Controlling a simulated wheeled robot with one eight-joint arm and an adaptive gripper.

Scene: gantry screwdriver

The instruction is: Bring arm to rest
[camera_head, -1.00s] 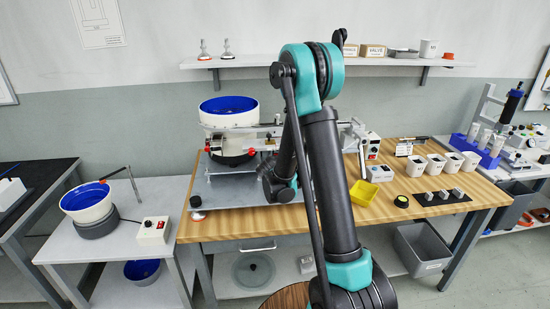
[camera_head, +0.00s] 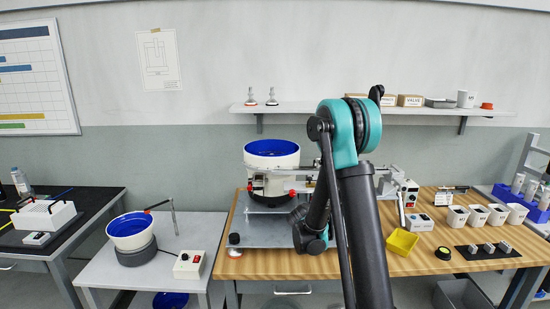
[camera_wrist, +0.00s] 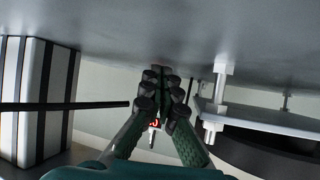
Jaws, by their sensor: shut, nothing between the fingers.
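My arm, teal and dark grey, rises in front of the wooden workbench (camera_head: 290,262) in the head view, folded at a high elbow. Its far links hang down behind the upper arm toward the bench. My gripper shows in the wrist view (camera_wrist: 161,92), its fingers together and empty. A small red lit display (camera_wrist: 154,124) shows just behind the fingertips. In the head view the gripper's fingers are hidden or too small to make out.
A white feeder bowl with blue inside (camera_head: 272,154) stands on a metal plate left of my arm. A yellow bin (camera_head: 402,242) and several white cups (camera_head: 478,214) stand to the right. A wall shelf (camera_head: 330,108) runs behind. In the wrist view, a striped post (camera_wrist: 38,100) stands left.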

